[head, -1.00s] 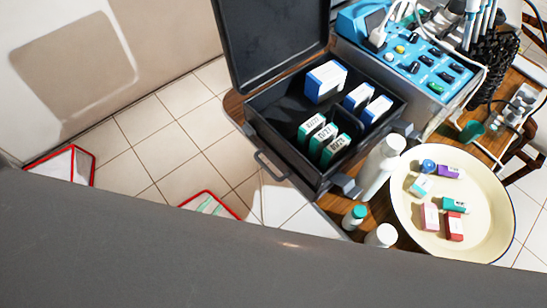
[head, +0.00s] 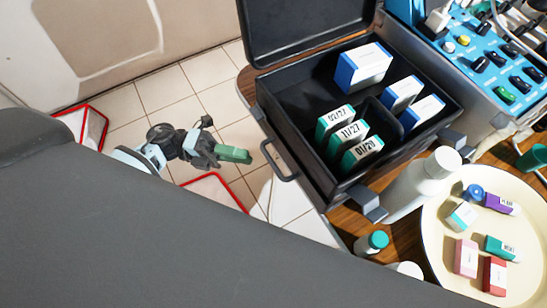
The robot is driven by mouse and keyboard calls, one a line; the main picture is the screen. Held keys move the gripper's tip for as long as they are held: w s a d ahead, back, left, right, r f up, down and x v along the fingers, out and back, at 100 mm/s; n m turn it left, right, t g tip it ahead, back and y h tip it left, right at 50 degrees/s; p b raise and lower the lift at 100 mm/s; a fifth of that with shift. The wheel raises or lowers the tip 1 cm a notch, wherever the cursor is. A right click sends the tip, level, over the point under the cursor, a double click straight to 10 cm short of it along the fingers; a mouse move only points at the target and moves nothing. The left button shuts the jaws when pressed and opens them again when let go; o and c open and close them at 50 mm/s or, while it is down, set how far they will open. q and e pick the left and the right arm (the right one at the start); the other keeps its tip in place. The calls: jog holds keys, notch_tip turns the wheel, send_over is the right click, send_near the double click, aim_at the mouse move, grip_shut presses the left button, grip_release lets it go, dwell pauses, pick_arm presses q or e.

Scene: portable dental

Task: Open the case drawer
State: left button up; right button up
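The dark case (head: 300,130) stands open on the wooden table, its lid (head: 300,25) raised at the back. A grey handle (head: 283,168) sticks out from its left side. I cannot make out a separate drawer. My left gripper (head: 214,150) is left of the case, over the tiled floor and apart from the handle. A green block (head: 234,155) shows at its fingertips; I cannot tell whether it is held or part of the gripper. My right gripper is not in view.
Green and blue-white boxes (head: 372,62) stand inside the case. A white bottle (head: 420,185), a teal-capped bottle (head: 371,243) and a cream tray (head: 435,245) with small boxes are at the right. A blue device (head: 490,65) stands behind. Red-edged items (head: 85,125) lie at the left.

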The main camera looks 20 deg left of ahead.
aim_at(272, 160)
pick_arm(q)
jog(key=shift+w+d+r+p, duration=0.15)
jog(key=shift+d+p, duration=0.15)
jog(key=shift+d, duration=1)
jog(key=shift+w+d+r+p, duration=0.1)
jog(key=shift+d+r+p, duration=0.15)
jog(key=shift+d, duration=1)
jog(key=shift+w+d+r+p, duration=0.15)
jog(key=shift+d+p, duration=0.15)
jog(key=shift+d, duration=1)
jog(key=shift+c, duration=0.4)
grip_shut()
